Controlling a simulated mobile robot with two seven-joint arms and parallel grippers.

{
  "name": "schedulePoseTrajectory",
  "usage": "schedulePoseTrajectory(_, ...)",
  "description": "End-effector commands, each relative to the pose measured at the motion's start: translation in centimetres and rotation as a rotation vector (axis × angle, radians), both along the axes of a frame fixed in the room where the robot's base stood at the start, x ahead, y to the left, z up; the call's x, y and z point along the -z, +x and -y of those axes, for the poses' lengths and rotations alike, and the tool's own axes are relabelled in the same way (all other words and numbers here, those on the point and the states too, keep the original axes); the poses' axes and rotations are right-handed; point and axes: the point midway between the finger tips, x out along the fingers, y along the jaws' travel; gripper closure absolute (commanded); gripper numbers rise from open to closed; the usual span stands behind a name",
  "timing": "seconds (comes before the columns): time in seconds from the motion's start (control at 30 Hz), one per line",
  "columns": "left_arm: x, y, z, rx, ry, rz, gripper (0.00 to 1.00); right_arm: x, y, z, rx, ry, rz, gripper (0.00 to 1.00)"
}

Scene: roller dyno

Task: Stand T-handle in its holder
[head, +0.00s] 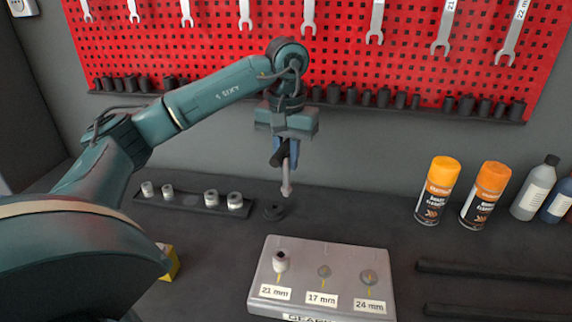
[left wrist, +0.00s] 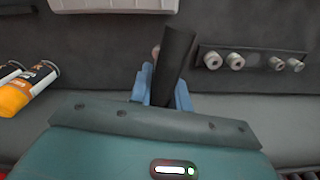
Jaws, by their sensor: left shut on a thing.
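My left gripper (head: 284,152) is shut on the T-handle (head: 287,180), holding it in the air above the bench. The T-handle's dark grip sits between the blue fingers and its pale metal shaft hangs down, slightly tilted. In the left wrist view the dark grip of the T-handle (left wrist: 174,62) shows between the fingers of the left gripper (left wrist: 164,92). My right gripper is in neither view.
A grey block (head: 330,298) with 21, 17 and 24 mm labels stands in front. A black rail (head: 236,207) with several sockets lies left of the holder. Two orange-capped spray cans (head: 438,190) (head: 486,194) stand right. A red pegboard (head: 340,50) with wrenches rises behind.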

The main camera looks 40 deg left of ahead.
Motion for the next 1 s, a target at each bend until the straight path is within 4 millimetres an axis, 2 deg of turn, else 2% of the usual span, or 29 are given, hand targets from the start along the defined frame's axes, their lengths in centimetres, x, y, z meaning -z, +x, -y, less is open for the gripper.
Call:
schedulePoseTrajectory(0.1,0.8,1.9,-3.2,-0.105,-0.001,-0.003,1.0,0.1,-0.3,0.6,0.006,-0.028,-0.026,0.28)
schedulePoseTrajectory(0.2,1.8,2.8,-5.1,-0.161,-0.001,-0.002,1.0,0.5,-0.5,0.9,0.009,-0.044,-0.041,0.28)
schedulePoseTrajectory(0.3,2.4,3.2,-6.3,-0.19,-0.001,0.0,1.0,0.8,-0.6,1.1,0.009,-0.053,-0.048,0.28)
schedulePoseTrajectory(0.47,3.5,3.3,-6.6,-0.199,0.0,0.002,1.0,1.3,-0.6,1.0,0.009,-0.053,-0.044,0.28)
schedulePoseTrajectory(0.73,6.7,3.3,-6.6,-0.198,-0.001,0.003,1.0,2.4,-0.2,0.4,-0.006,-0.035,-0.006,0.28)
schedulePoseTrajectory(1.0,8.8,3.3,-6.6,-0.198,-0.002,0.002,1.0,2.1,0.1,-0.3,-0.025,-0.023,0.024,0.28)
